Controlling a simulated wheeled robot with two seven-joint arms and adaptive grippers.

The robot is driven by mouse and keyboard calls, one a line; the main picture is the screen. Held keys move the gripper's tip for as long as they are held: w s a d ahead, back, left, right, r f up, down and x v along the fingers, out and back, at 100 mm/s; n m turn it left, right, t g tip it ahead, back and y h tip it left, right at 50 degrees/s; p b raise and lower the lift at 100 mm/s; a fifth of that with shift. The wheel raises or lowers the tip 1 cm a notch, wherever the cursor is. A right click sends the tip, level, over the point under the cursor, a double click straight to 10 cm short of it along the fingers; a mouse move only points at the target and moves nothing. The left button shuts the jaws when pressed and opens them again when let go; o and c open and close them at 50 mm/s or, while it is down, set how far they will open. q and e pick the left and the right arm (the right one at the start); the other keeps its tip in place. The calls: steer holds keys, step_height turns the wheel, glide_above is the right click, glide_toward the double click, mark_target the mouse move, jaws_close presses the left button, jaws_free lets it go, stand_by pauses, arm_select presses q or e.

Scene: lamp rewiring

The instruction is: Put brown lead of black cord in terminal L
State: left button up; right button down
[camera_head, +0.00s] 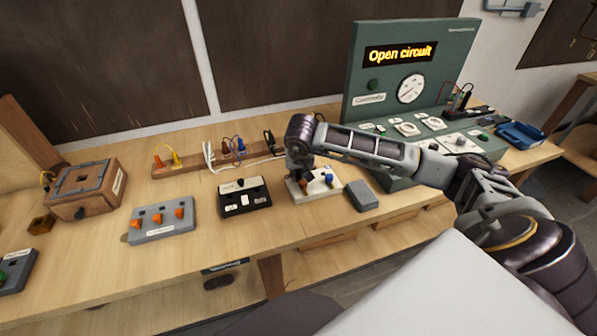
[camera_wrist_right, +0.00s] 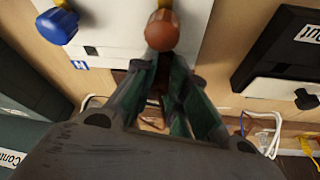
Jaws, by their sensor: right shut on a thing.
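A white terminal block (camera_head: 318,194) lies on the bench with a blue knob (camera_head: 328,178) at its right and a brown piece (camera_head: 303,186) at its left. My right gripper (camera_head: 300,172) reaches down over the brown side. In the right wrist view its fingers (camera_wrist_right: 163,68) close at the rounded brown piece (camera_wrist_right: 162,32), which sits over the white block (camera_wrist_right: 120,30). The blue knob shows there too (camera_wrist_right: 57,25), near a small blue label (camera_wrist_right: 79,65). The fingers hide the L side, so I cannot tell whether a lead is seated. My left gripper is not in view.
A black box (camera_head: 244,196) stands left of the block and a grey block (camera_head: 361,195) right of it. A wooden rail (camera_head: 190,168) with coloured and black leads lies behind. The green test panel (camera_head: 420,60) reads "Open circuit". The front bench edge is close.

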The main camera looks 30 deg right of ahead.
steer(key=shift+f, duration=0.15)
steer(key=c, duration=1.3)
jaws_free()
steer(key=shift+c, duration=0.2)
steer(key=v, duration=1.2)
